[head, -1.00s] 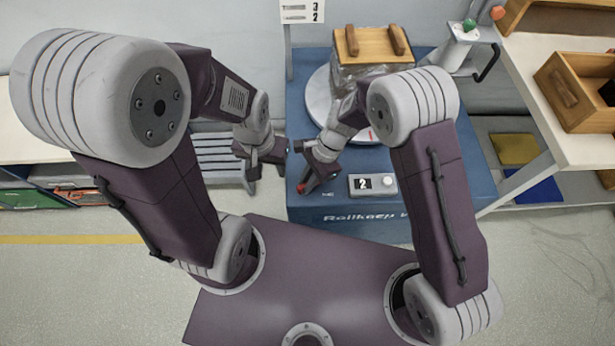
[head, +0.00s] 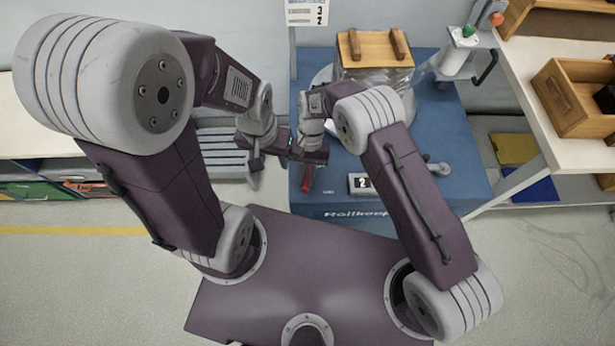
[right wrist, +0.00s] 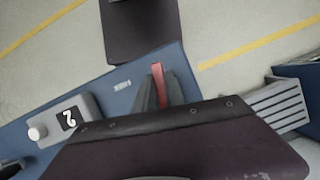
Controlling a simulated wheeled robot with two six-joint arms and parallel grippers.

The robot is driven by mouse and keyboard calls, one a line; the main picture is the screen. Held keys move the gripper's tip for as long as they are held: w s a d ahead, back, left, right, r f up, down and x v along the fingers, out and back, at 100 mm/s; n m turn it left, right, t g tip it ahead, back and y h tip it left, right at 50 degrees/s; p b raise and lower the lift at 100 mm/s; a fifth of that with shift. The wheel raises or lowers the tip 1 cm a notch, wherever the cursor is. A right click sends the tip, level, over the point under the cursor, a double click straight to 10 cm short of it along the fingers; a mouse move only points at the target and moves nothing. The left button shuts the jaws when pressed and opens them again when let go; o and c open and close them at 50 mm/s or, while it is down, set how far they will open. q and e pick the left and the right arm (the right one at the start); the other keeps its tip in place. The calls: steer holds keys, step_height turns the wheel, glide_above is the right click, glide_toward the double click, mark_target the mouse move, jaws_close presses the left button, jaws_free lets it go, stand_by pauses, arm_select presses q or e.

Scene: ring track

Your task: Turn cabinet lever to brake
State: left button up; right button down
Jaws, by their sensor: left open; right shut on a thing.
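The red lever (head: 307,180) is on the top of the blue cabinet (head: 440,205), near its left front corner. In the head view it points nearly straight toward the cabinet's front edge. My right gripper (head: 309,165) is shut on the lever. In the right wrist view the red lever (right wrist: 158,84) shows between the dark fingers, its lower part hidden by the gripper body. My left gripper (head: 254,163) is open and empty, beside the cabinet's left edge, close to my right gripper. Any brake marking is too small to read.
A grey box labelled 2 (head: 360,184) sits right of the lever, partly behind my right arm. A wooden-topped block (head: 376,50) stands at the back of the cabinet. A grey slatted rack (head: 222,150) is at left, a white table (head: 560,130) at right.

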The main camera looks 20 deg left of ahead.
steer(key=shift+a+n+h, duration=0.1)
steer(key=shift+n+h, duration=0.3)
steer(key=shift+n, duration=0.6)
steer(key=c, duration=1.4)
jaws_free()
steer(key=v, duration=0.9)
steer(key=shift+p, duration=0.35)
steer(key=shift+s+a+r, duration=0.1)
